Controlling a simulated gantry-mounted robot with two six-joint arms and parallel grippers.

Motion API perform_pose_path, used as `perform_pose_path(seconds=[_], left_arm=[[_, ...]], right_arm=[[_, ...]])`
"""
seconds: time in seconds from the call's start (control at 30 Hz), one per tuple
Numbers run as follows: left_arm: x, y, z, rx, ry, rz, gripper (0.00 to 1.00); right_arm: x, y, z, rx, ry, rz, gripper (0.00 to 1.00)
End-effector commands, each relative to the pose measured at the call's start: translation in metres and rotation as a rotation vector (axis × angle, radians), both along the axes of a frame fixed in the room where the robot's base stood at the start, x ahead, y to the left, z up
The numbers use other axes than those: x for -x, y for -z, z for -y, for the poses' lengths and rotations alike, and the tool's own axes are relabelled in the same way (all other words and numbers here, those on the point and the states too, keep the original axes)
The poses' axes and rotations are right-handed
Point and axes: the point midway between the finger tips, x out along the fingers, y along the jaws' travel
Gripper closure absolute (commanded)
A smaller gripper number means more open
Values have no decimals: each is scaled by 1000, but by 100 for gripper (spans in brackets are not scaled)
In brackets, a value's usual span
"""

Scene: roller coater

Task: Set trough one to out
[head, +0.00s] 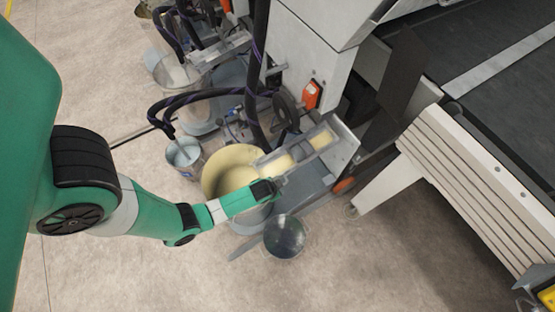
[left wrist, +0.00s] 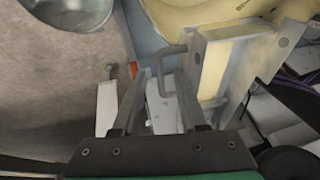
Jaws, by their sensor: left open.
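A metal trough (head: 321,141) with cream liquid in it sits at the machine's side, above a drum of cream liquid (head: 222,168). No label shows which trough is number one. My left gripper (head: 277,182) is at the near end of this trough. In the left wrist view the trough (left wrist: 214,72) is right of my open left gripper (left wrist: 160,80). A bent metal handle (left wrist: 170,50) on the trough's side reaches down toward the space between the fingers. I cannot tell whether they touch it. My right gripper is in neither view.
A second trough (head: 226,47) stands farther back. A small bucket (head: 185,153) is left of the drum, and a dark round container (head: 284,236) is in front. An orange switch box (head: 311,95) is on the machine.

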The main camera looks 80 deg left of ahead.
Motion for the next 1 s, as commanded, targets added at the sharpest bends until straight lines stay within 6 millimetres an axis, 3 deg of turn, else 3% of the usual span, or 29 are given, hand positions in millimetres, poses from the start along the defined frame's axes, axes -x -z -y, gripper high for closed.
perform_pose_path(seconds=[0.2, 0.43, 1.0], left_arm=[[0, -1, 0, 0, 0, 0, 58], [0, -1, 0, 0, 0, 0, 99], [0, -1, 0, 0, 0, 0, 100]], right_arm=[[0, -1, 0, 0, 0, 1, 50], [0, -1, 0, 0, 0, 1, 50], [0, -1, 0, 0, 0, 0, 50]])
